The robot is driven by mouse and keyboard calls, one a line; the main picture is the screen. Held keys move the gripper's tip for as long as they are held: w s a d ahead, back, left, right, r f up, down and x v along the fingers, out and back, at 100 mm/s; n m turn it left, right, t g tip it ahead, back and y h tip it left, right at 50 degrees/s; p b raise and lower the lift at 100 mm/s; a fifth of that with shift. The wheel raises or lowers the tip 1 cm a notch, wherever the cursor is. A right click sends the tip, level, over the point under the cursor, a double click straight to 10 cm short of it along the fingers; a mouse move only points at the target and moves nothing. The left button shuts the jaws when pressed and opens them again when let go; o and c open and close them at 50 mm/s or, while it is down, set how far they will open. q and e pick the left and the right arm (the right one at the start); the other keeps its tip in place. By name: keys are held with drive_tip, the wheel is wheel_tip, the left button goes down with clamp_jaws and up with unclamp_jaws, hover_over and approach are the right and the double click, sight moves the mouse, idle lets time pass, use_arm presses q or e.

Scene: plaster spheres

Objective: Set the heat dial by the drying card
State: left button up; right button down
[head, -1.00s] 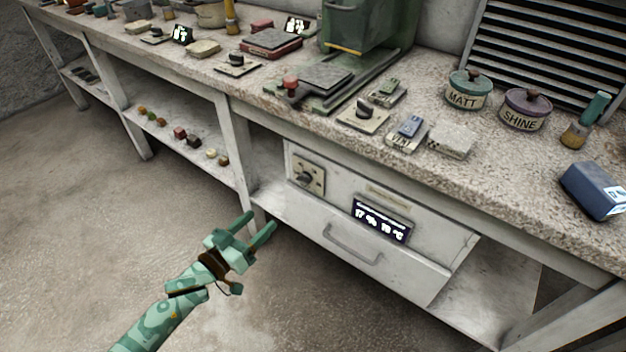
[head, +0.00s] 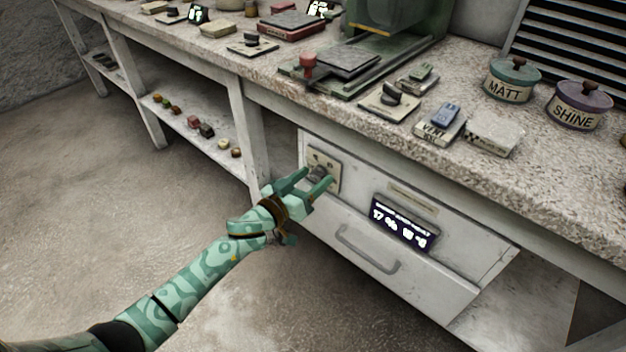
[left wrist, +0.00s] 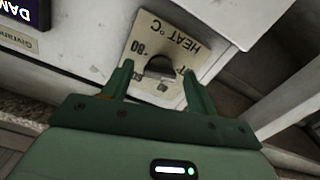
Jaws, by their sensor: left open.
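The heat dial (head: 319,172) is a dark knob on a cream plate at the upper left of the white drawer unit under the bench. In the left wrist view the dial (left wrist: 160,67) sits on the plate (left wrist: 172,42) marked "HEAT °C". My left gripper (head: 308,183) is open at the dial, with its fingers on either side of the knob in the picture; I cannot tell whether they touch it. The fingers also show in the left wrist view (left wrist: 158,85). A lit display (head: 403,223) is right of the dial. I cannot make out a drying card. My right gripper is not in view.
A drawer handle (head: 367,248) is below the display. On the bench (head: 440,160) above stand the MATT pot (head: 511,82), the SHINE pot (head: 578,106), a VENT switch (head: 440,124) and another dial (head: 391,95). The floor at left is clear.

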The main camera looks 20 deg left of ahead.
use_arm(q)
drive_tip(key=shift+w+d, duration=0.1)
drive_tip(key=shift+w, duration=0.1)
drive_tip(key=c, duration=1)
